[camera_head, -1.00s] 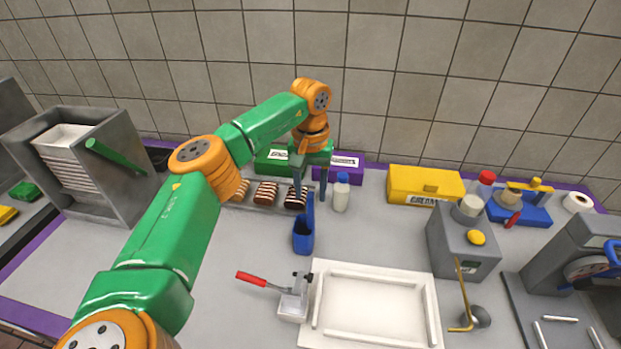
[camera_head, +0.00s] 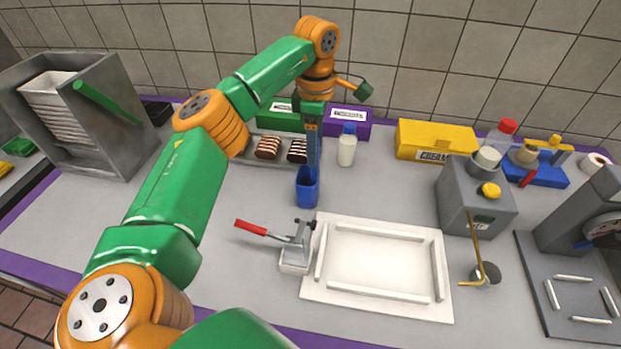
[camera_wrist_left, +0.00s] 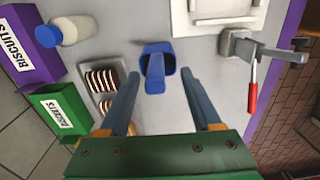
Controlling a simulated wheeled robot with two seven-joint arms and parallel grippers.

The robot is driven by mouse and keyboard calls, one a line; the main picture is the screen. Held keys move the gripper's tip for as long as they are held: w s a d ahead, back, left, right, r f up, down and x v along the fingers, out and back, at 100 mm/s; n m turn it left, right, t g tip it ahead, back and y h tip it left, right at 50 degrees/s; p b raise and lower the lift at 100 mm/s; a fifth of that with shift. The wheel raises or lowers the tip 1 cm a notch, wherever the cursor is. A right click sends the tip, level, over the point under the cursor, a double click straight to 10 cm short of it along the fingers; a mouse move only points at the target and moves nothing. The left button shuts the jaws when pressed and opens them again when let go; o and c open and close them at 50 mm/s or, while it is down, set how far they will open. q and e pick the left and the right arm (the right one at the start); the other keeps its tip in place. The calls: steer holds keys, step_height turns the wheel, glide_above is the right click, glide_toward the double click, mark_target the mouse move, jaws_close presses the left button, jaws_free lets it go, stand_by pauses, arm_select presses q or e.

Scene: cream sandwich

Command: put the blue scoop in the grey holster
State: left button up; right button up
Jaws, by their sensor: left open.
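The blue scoop (camera_head: 307,190) stands on the grey counter at the middle, its handle hidden behind my gripper in the head view. In the left wrist view the blue scoop (camera_wrist_left: 157,55) shows its open bowl, with the handle pointing up toward the camera. My left gripper (camera_head: 312,163) points down just above the scoop. Its two fingers (camera_wrist_left: 160,82) are apart, one on either side of the handle, with gaps visible; I see no contact. I cannot tell for certain which grey thing is the holster. My right gripper is not in view.
A small grey device with a red handle (camera_head: 296,254) and a white framed board (camera_head: 375,298) lie in front. A bottle (camera_head: 347,148), a biscuit tray (camera_head: 245,160) and a purple box (camera_head: 345,127) stand behind. A grey machine (camera_head: 475,205) is right. The counter left of the scoop is clear.

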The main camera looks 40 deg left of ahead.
arm_select(q)
steer(key=p, duration=0.3)
glide_above(308, 173)
steer(key=s+d, duration=0.2)
steer(key=d, duration=0.1)
step_height(308, 173, down, 6)
steer(key=shift+s+a+f, duration=0.1)
steer(key=shift+f, duration=0.45)
jaws_close()
